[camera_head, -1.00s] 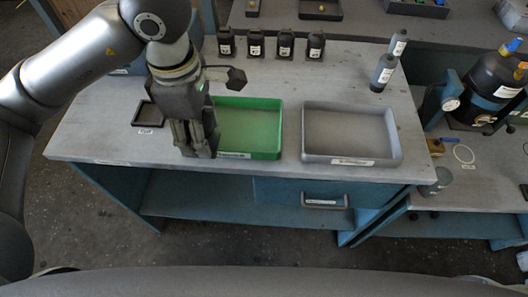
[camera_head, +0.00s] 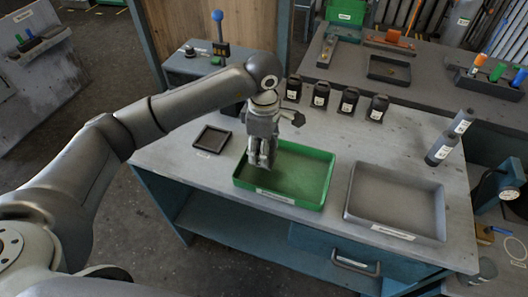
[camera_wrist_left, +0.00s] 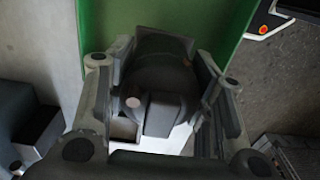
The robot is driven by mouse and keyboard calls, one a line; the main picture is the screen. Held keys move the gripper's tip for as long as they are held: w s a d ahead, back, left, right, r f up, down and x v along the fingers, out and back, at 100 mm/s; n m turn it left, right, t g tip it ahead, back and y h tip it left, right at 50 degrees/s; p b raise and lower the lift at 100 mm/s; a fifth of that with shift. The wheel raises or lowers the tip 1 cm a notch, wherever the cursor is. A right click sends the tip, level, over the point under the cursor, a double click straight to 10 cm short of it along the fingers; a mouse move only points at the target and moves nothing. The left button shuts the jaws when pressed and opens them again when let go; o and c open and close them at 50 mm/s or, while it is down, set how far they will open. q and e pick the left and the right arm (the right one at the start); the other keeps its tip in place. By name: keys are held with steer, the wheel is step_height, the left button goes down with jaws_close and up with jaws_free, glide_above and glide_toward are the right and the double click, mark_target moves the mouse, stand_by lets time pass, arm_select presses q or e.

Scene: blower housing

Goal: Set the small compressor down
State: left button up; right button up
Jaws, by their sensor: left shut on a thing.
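My left gripper (camera_head: 262,160) points down over the left part of the green tray (camera_head: 315,190) on the workbench. In the left wrist view, its fingers (camera_wrist_left: 165,110) are shut on a dark, rounded part, which I take to be the small compressor (camera_wrist_left: 158,75), with the green tray behind it. In the head view the gripper mostly hides this part, and I cannot tell whether it touches the tray floor. My right gripper is not in view.
A grey tray (camera_head: 395,205) stands right of the green tray, and a small dark tray (camera_head: 212,139) left of it. Several black labelled containers (camera_head: 320,95) stand in a row behind. The green tray's right part is empty.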

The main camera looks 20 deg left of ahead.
arm_select(q)
steer(key=shift+w+f, duration=0.25)
steer(key=shift+f, duration=0.1)
step_height(320, 180, down, 2)
steer(key=shift+f+p, duration=0.1)
steer(key=shift+p, duration=0.85)
steer(key=shift+f, duration=0.4)
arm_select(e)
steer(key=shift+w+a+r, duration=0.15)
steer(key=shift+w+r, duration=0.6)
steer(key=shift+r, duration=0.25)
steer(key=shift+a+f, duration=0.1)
arm_select(q)
steer(key=shift+f, duration=0.15)
steer(key=o, duration=1.4)
steer(key=shift+o, duration=0.2)
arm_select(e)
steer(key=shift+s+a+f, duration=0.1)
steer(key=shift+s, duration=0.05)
